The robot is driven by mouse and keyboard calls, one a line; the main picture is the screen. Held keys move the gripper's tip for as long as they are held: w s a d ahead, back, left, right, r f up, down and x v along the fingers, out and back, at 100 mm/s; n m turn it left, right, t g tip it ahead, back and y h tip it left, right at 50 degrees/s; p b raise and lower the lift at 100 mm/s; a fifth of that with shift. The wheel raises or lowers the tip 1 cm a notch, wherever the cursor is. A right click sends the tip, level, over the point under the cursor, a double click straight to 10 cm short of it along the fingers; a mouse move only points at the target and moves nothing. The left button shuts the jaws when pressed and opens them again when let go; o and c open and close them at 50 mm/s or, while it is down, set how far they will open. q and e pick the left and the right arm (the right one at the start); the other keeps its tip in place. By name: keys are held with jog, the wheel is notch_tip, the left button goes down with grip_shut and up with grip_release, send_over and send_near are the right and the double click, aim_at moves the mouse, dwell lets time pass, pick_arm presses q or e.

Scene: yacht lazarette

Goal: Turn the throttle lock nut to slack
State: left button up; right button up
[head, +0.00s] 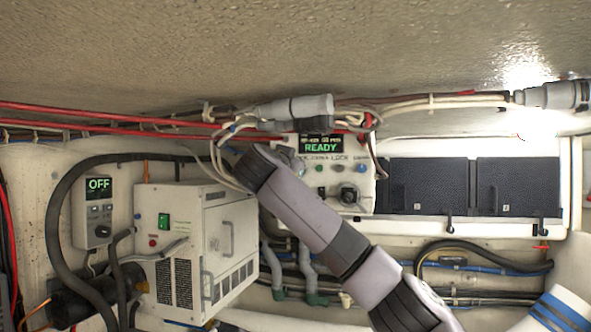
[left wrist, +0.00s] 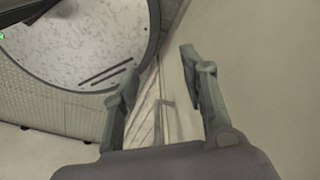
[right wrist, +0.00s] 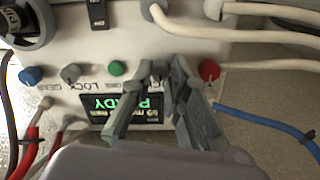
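The control panel (head: 325,186) with a lit READY display (head: 321,145) is at the centre of the head view. It shows upside down in the right wrist view (right wrist: 125,35), with a LOCK label beside a grey knob (right wrist: 70,73). My right gripper (right wrist: 162,68) is at the panel, its fingertips close together around a small grey part (right wrist: 159,72) between the green and red knobs. I cannot tell whether they touch it, or which part is the throttle lock nut. My right arm hides these fingers in the head view. My left gripper (left wrist: 160,82) is open and empty.
Green (right wrist: 115,68), red (right wrist: 208,70) and blue (right wrist: 31,75) knobs sit along the panel. White cables (right wrist: 190,30) run close to the right fingers. A white box (head: 205,245) stands left of the panel. A round pale surface (left wrist: 75,40) is near the left gripper.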

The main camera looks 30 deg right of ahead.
grip_shut()
jog(key=shift+f+n+b, duration=0.1)
jog(key=shift+n+b, duration=0.75)
jog(key=shift+n, duration=9.05)
jog(key=shift+w, duration=0.1)
jog(key=o, duration=0.6)
grip_release()
jog(key=shift+a, duration=0.15)
